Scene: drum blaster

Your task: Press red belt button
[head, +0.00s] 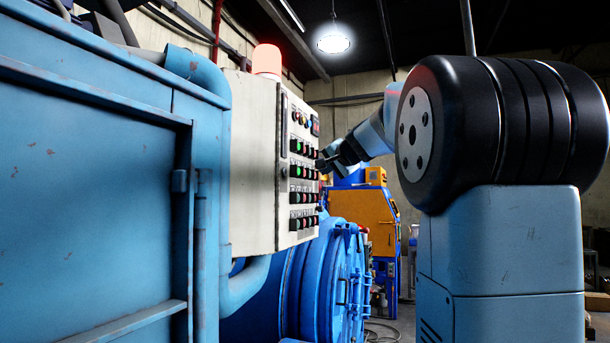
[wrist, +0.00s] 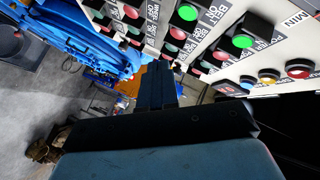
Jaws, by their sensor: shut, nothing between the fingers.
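A pale control panel (head: 262,160) stands at the centre left in the head view, with rows of red and green push buttons on its right face. In the wrist view the panel (wrist: 205,30) fills the upper right. Two green buttons there glow, one at the top (wrist: 187,12) and one further right (wrist: 242,41). Contact is unclear.
Blue, yellow and red round lamps or buttons (wrist: 268,76) lie along the panel's right part in the wrist view. A blue drum machine (head: 335,270) stands below the panel, and an orange cabinet (head: 365,215) behind. A red beacon (head: 267,60) tops the panel.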

